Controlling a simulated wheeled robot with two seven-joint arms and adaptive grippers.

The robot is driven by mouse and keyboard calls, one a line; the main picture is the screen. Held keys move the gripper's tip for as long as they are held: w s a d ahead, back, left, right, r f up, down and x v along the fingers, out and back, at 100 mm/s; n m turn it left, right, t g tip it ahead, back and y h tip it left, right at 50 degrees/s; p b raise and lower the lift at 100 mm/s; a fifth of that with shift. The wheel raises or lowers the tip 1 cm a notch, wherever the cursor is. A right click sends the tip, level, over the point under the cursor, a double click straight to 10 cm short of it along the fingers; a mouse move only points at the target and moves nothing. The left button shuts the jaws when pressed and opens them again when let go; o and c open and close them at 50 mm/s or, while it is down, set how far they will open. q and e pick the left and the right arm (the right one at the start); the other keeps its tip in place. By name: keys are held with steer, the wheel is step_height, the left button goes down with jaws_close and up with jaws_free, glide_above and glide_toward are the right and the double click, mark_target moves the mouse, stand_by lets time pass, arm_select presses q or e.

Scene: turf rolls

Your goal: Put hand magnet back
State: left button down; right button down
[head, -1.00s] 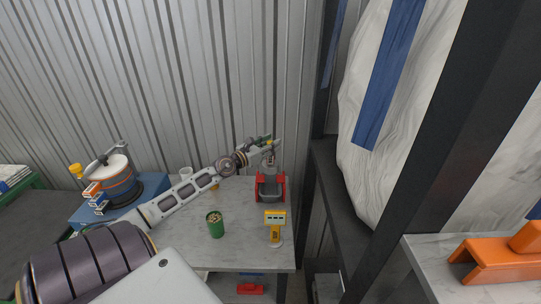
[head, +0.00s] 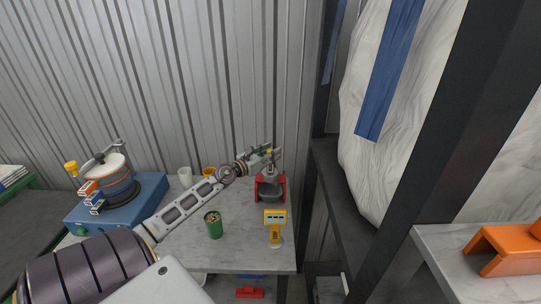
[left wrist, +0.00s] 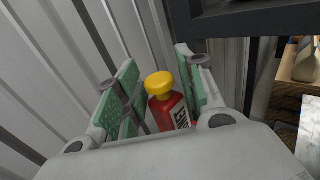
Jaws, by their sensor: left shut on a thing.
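My left gripper (head: 266,153) is at the back right of the marble-topped table (head: 240,255), above a red stand (head: 281,188) with a grey dish-like part. In the left wrist view, a yellow knob (left wrist: 158,84) and a red body with pale lettering (left wrist: 178,113) show between the fingers (left wrist: 155,76). I take the yellow-topped piece for the hand magnet. The left gripper is shut on it. In the head view the magnet's small yellow top (head: 269,152) shows at the fingertips, with grey below it. I cannot tell whether it touches the stand. My right gripper is not in view.
A green cup of pellets (head: 213,227) and a yellow upright device (head: 275,220) stand in front. A white cup (head: 185,175), a yellow cup (head: 209,171) and a blue hot plate (head: 150,192) are on the left. A dark rack (head: 313,185) stands close on the right.

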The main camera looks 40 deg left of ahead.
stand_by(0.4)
arm_select(q)
steer(key=c, duration=1.4)
jaws_free()
steer(key=shift+f, duration=0.2)
steer(key=o, duration=0.5)
steer(key=shift+r, duration=0.1)
